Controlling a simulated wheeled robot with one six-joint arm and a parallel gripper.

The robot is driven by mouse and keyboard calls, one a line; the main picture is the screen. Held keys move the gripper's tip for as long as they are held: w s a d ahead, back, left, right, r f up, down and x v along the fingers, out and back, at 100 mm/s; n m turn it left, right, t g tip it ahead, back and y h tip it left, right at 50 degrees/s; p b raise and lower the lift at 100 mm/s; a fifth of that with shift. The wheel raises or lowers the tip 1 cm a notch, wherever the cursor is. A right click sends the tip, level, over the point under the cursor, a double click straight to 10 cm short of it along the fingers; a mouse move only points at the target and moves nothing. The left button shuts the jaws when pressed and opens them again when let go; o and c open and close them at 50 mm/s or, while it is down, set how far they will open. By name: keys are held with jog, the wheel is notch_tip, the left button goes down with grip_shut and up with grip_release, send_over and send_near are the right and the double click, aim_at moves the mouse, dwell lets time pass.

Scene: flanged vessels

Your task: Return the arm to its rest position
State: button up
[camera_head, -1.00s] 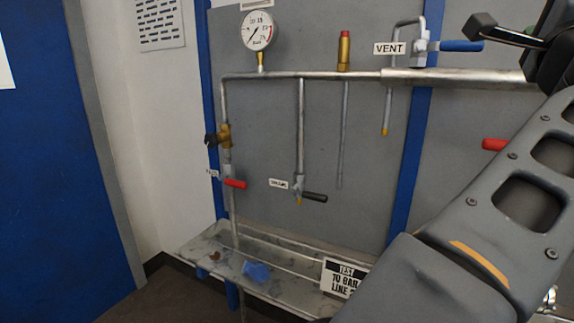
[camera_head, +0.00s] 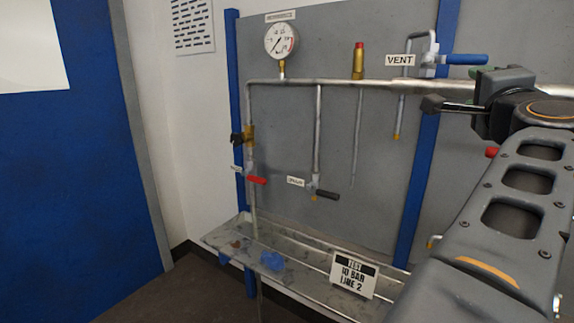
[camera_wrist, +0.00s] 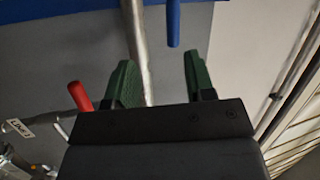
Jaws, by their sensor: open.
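My gripper shows in the wrist view (camera_wrist: 160,78) as two green fingers standing apart, with nothing held between them. A grey pipe (camera_wrist: 140,45) passes behind the gap. In the head view my arm rises along the right side, with its dark wrist in front of the pipework at the right edge. Only a little green of the gripper shows there, and its fingertips cannot be made out.
A grey panel holds a gauge (camera_head: 281,41), a horizontal pipe (camera_head: 340,84), a red-handled valve (camera_head: 257,180), a black-handled valve (camera_head: 326,194) and a blue VENT handle (camera_head: 467,59). Floor at left is clear.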

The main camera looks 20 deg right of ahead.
jog(key=w+a+f+n+g+y+p, duration=0.4)
jog(key=w+a+f+n+y+p, duration=0.2)
jog(key=w+a+f+n+y, duration=0.8)
jog(key=s+a+f+n+g+p, duration=0.2)
jog(key=s+a+f+n+g, duration=0.2)
jog(key=a+f, duration=0.6)
jog(key=s+a+f+n+g+h+p, duration=0.1)
jog(key=s+a+f+n+g+p, duration=0.2)
jog(key=a+f, duration=0.6)
jog(key=s+f+n+g, duration=0.1)
jog(key=n, duration=0.1)
jog(key=shift+s+a+n+g, duration=0.2)
jog(key=shift+a+n+g, duration=0.1)
jog(key=shift+a+n, duration=0.1)
jog(key=shift+c, duration=0.2)
